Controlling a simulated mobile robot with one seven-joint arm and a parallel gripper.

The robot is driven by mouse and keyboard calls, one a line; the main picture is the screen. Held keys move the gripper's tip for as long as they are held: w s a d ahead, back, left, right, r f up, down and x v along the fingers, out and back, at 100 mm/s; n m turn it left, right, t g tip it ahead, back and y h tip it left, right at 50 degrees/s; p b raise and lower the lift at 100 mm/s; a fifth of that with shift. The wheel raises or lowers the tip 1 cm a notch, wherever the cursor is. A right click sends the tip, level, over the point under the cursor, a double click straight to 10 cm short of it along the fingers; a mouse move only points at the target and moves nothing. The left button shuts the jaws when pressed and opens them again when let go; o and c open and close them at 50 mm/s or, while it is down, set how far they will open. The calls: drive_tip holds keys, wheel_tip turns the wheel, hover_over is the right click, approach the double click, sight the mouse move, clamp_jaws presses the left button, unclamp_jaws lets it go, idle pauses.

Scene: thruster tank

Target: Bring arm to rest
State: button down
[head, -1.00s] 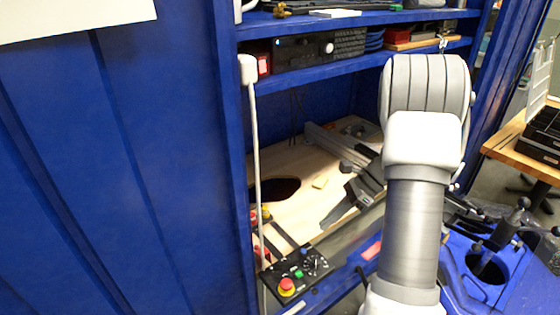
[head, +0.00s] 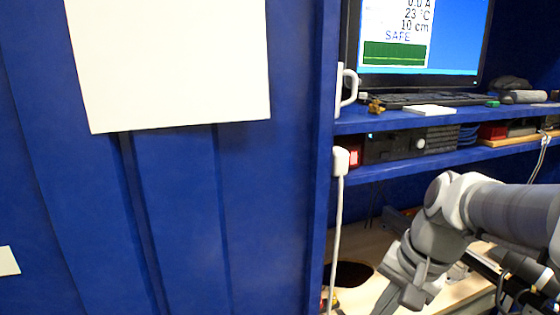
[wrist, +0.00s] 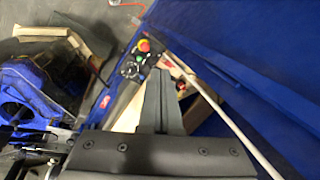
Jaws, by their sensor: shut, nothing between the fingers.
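My gripper (wrist: 160,78) shows in the wrist view with its two dark fingers together, shut and empty. It points toward a small black control box (wrist: 132,66) with a red emergency button (wrist: 144,46), with no clear contact. In the head view my grey arm is bent across the lower right, in front of the blue cabinet's work opening. I cannot make out the fingers in the head view.
A blue cabinet panel (head: 180,220) fills the left. Shelves hold a monitor (head: 420,35), a keyboard (head: 415,99) and a black device (head: 408,143). A white cable (head: 337,230) hangs by the opening. A wooden board with a dark hole (head: 352,274) lies below. Blue equipment (wrist: 30,92) stands left in the wrist view.

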drive_tip(key=s+a+r+n+t+h, duration=0.2)
drive_tip(key=s+r+n+t, duration=0.1)
drive_tip(key=s+n, duration=0.4)
drive_tip(key=shift+s+a+r+n+t+p, duration=0.15)
drive_tip(key=shift+s+r+n+t+p, duration=0.2)
drive_tip(key=shift+r, duration=0.2)
drive_tip(key=shift+w, duration=0.2)
idle(0.3)
